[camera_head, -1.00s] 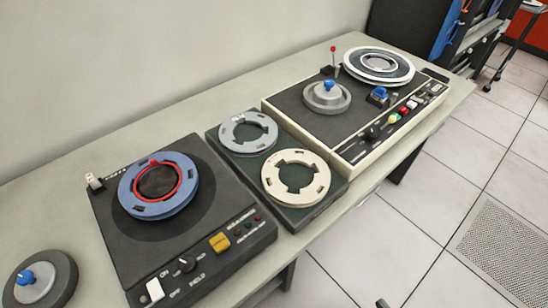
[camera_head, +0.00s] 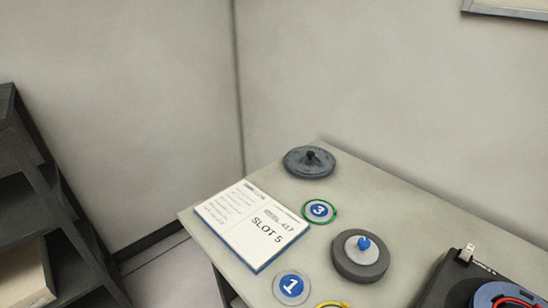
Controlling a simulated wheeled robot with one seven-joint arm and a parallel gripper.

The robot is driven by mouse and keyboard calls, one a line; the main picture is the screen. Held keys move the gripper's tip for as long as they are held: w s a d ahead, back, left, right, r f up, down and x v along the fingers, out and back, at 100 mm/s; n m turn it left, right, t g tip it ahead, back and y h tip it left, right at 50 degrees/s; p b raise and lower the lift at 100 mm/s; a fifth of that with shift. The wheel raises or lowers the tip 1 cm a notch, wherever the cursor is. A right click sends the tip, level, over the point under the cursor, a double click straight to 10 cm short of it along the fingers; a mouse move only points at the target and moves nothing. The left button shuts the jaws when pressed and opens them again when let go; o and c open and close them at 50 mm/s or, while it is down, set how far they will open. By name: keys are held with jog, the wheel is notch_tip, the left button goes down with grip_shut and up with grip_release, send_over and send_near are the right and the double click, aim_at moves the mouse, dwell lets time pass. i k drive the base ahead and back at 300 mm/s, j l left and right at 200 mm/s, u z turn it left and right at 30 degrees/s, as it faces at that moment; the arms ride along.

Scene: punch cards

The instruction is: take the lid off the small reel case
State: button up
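Two round pieces on the table (camera_head: 400,215) could be the small reel case; I cannot tell for certain which. One is a dark grey disc with a black knob (camera_head: 309,162) near the back corner. The other is a thick dark grey round piece with a lighter centre and a blue knob (camera_head: 362,256), lying flat nearer the tape machine. Whether either has a separate lid on it cannot be made out. My gripper is not in view.
An open card or booklet marked SLOT 5 (camera_head: 253,223) lies at the table's left edge. Discs numbered 3 (camera_head: 319,211) and 1 (camera_head: 291,287) lie near it. A tape machine (camera_head: 460,282) stands at lower right. Dark shelves (camera_head: 40,190) stand at left.

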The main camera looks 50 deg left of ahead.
aim_at(305, 162)
jog(key=u, duration=1.25)
